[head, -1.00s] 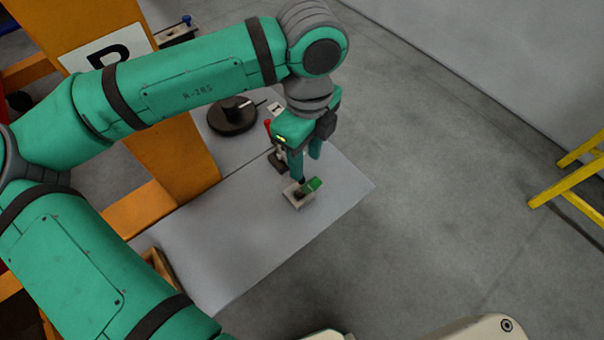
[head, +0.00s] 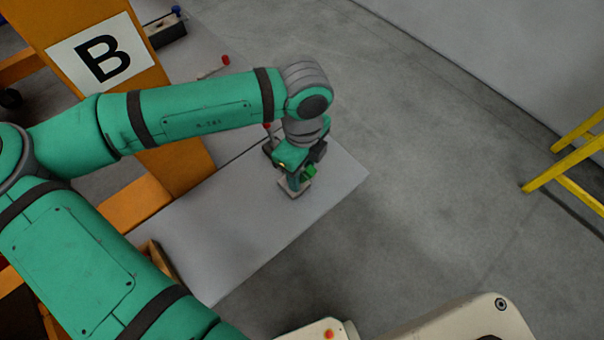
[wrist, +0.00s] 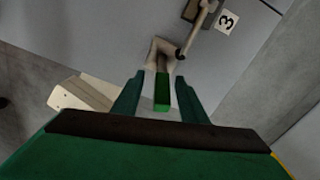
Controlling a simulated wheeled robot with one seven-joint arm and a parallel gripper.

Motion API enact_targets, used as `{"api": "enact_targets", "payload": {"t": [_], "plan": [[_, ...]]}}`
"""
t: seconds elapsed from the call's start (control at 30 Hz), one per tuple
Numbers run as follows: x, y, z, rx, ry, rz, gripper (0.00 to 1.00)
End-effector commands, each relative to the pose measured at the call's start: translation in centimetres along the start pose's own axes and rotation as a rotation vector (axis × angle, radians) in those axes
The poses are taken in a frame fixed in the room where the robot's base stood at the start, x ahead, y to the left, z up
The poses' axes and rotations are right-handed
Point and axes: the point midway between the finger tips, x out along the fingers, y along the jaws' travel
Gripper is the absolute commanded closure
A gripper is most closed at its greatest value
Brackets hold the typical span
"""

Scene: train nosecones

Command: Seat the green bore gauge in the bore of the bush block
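The green bore gauge (head: 309,172) shows at the light bush block (head: 292,190) near the table's right end. Whether it sits in the bore or rests on the block cannot be told; the bore is hidden. My gripper (head: 296,183) points down over the block and partly covers it. In the wrist view, my gripper (wrist: 161,80) has one finger on each side of the gauge (wrist: 162,93). Light gaps show between gauge and fingers, so the gripper looks open around it.
The grey table (head: 215,240) is clear left of the block. A clamp-like fixture (wrist: 199,12) with a dark-tipped lever stands close beyond the block, beside a label "3" (wrist: 227,21). An orange post marked B (head: 100,58) rises at left. A yellow frame (head: 570,160) stands right on the floor.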

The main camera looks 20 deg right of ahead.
Motion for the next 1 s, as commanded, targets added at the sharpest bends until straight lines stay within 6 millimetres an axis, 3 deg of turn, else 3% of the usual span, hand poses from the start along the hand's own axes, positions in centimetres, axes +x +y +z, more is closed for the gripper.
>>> {"api": "enact_targets", "payload": {"t": [0.17,0.3,0.33,0.77,1.0], "plan": [[0.0,0.0,0.0,0.0,0.0,0.0,0.63],[0.0,0.0,0.0,0.0,0.001,0.0,0.97],[0.0,0.0,0.0,0.0,0.001,0.0,1.0],[-0.4,-0.1,-0.1,0.001,0.001,0.0,1.0],[-2.3,-0.1,-0.1,0.002,0.001,-0.001,1.0]]}}
